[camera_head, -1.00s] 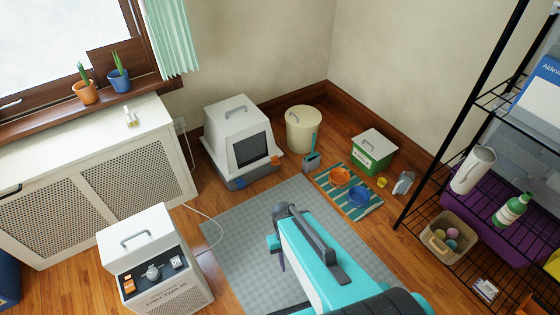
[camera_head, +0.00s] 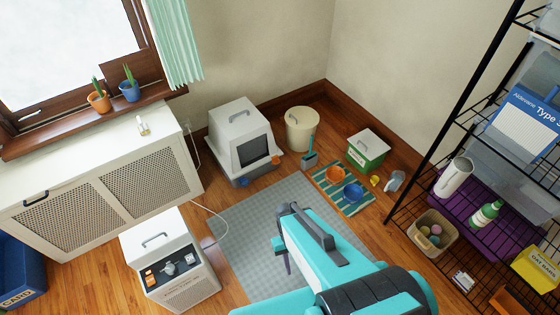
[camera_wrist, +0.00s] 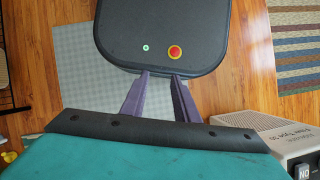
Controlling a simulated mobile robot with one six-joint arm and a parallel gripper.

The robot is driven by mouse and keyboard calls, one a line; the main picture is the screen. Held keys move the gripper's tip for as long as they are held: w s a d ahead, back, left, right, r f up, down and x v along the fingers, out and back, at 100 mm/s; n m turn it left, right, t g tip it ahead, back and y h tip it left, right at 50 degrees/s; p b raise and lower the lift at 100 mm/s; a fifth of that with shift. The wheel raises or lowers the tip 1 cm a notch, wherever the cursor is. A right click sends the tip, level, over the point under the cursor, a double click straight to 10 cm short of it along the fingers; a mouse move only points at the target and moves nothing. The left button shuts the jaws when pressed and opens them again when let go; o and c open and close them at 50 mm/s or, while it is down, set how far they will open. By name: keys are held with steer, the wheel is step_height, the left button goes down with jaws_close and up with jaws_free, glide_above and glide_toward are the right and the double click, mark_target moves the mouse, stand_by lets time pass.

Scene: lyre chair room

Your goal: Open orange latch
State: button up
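A white hooded litter box (camera_head: 238,118) with a grey base stands by the far wall in the head view. A small orange latch (camera_head: 275,160) shows at its right front corner, and a blue one (camera_head: 243,182) at its front left. My gripper (camera_wrist: 161,77) is open and empty in the wrist view, its two dark fingers apart. My body's dark round-cornered top lies just beyond the fingertips there. In the head view my teal arm reaches over the grey mat, and the gripper is largely hidden, well short of the litter box.
A white box appliance (camera_head: 172,255) with an orange part on its front stands at front left. The grey mat (camera_head: 240,215) is largely bare. A striped mat with orange and blue bowls (camera_head: 353,193), a green box (camera_head: 367,150) and a black wire shelf (camera_head: 440,150) are right. A cream bin (camera_head: 301,130) stands beside the litter box.

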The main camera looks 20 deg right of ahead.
steer(key=s+r+p, duration=0.1)
steer(key=r+p, duration=0.1)
steer(key=s+r+p, duration=0.1)
steer(key=r+p, duration=0.1)
steer(key=shift+s+r, duration=0.1)
steer(key=shift+s, duration=0.1)
steer(key=shift+s, duration=0.15)
